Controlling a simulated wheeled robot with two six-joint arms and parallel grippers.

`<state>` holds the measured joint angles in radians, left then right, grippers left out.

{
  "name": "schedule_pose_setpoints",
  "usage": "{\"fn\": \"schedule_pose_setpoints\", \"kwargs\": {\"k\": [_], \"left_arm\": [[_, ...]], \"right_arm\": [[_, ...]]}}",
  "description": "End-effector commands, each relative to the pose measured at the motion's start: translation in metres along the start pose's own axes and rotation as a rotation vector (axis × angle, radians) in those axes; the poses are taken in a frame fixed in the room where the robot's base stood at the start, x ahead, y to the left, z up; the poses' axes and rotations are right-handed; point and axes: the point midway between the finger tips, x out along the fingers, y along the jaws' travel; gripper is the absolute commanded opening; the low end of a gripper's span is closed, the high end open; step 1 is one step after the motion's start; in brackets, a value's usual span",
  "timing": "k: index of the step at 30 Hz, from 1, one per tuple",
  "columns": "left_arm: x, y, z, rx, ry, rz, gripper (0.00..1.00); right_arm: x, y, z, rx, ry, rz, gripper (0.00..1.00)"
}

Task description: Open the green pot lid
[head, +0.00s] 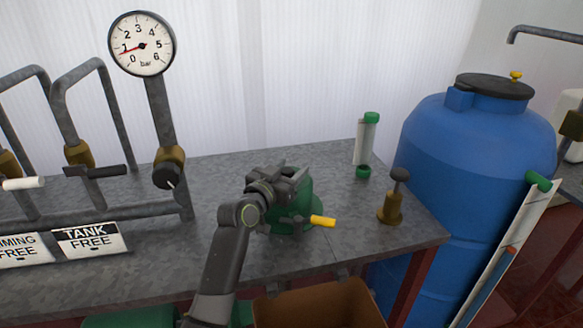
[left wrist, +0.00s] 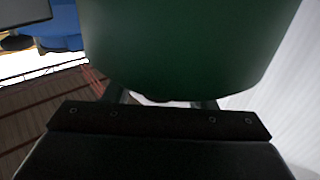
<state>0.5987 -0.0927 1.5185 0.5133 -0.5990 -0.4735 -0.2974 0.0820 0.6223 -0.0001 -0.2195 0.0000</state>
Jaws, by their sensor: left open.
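The green pot (head: 303,196) stands on the grey metal bench with a yellow handle (head: 322,221) sticking out low on its right. My left gripper (head: 293,171) is open at the pot's upper part and covers much of it, so the lid's outline cannot be made out. In the left wrist view a dark green rounded surface (left wrist: 190,50) fills the upper middle, just beyond my spread fingers (left wrist: 163,99). Whether the fingers touch it cannot be told. My right gripper is not in view.
A brass valve with a dark knob (head: 391,197) and a clear tube with a green cap (head: 366,138) stand right of the pot. Pipes and a pressure gauge (head: 142,44) are at left. A blue tank (head: 470,150) stands at right. A brown box (head: 320,305) is below the front edge.

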Motion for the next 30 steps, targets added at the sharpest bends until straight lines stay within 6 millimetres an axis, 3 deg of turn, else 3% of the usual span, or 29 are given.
{"fn": "schedule_pose_setpoints", "kwargs": {"k": [14,26,30], "left_arm": [[0.0105,0.0002,-0.0003,0.000,0.001,0.000,0.50],[0.0103,0.0001,-0.0001,0.000,0.000,0.000,0.01],[0.0102,0.0000,-0.0001,-0.001,0.000,0.000,0.00]], "right_arm": [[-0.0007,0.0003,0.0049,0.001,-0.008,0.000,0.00],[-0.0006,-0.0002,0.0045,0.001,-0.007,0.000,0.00],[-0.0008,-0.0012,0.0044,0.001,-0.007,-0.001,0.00]]}}
